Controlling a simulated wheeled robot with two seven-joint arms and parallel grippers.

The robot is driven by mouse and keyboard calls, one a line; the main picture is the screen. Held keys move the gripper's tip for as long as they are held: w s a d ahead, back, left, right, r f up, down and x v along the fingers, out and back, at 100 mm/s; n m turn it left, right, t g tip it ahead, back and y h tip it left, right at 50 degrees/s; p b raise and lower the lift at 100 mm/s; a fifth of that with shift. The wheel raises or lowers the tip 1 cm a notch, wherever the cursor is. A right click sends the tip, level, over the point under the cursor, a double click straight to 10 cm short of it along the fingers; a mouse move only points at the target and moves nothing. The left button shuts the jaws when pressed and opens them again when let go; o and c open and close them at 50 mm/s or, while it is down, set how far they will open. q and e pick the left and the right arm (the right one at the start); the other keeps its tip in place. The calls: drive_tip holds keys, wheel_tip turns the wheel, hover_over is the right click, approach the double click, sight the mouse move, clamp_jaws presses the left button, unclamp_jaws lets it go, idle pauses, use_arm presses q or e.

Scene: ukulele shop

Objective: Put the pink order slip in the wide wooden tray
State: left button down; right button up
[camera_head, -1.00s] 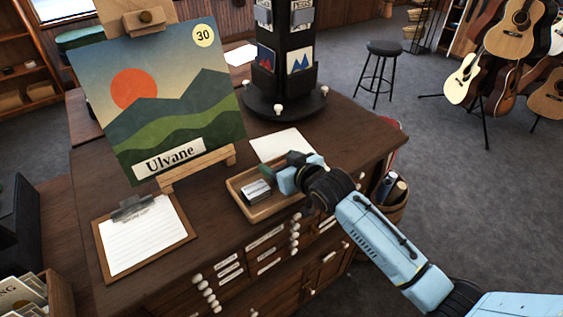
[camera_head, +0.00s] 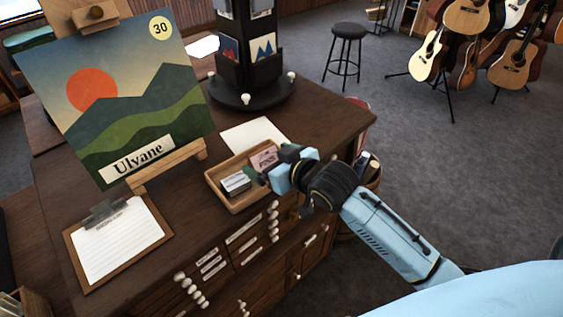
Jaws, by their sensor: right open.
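The wide wooden tray (camera_head: 251,203) sits near the front right edge of the dark desk. The pink order slip (camera_head: 264,157) shows at the tray's back right part, beside my fingers. Whether it rests fully on the tray floor is hard to tell. My right gripper (camera_head: 265,165) reaches in from the right over the tray's right side. It is open, with its dark green fingertips close to the slip, and it hides the tray's right end. My left gripper is not in view.
A small dark box with a white top (camera_head: 236,183) stands in the tray's left part. A white sheet (camera_head: 254,136) lies behind the tray. A clipboard (camera_head: 118,240), a painting on an easel (camera_head: 120,90) and a black display stand (camera_head: 246,60) take up the desk.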

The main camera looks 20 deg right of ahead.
drive_tip(key=v, duration=0.4)
drive_tip(key=shift+s+r, duration=0.15)
drive_tip(key=shift+r, duration=0.05)
idle(0.3)
drive_tip(key=s+d+f+m+g+h, duration=0.15)
drive_tip(key=s+f+g, duration=0.4)
drive_tip(key=s, duration=0.65)
drive_tip(key=s+d+f+g+h, duration=0.2)
drive_tip(key=s+f+g+h, duration=0.3)
drive_tip(key=s, duration=0.7)
wheel_tip(320, 180, down, 33)
drive_tip(key=s+y+b, duration=0.1)
drive_tip(key=y+b, duration=0.2)
drive_tip(key=b, duration=0.4)
drive_tip(key=s+d+f+b, duration=0.1)
drive_tip(key=s+f+b, duration=0.2)
drive_tip(key=s+f, duration=0.4)
drive_tip(key=s+d+f+g+b, duration=0.1)
drive_tip(key=s+d+f+b, duration=0.1)
drive_tip(key=s+f, duration=0.6)
wheel_tip(320, 180, down, 5)
drive_tip(key=shift+s+f+h+b, duration=0.2)
drive_tip(key=shift+s+h+b, duration=0.15)
drive_tip(key=shift+b, duration=0.2)
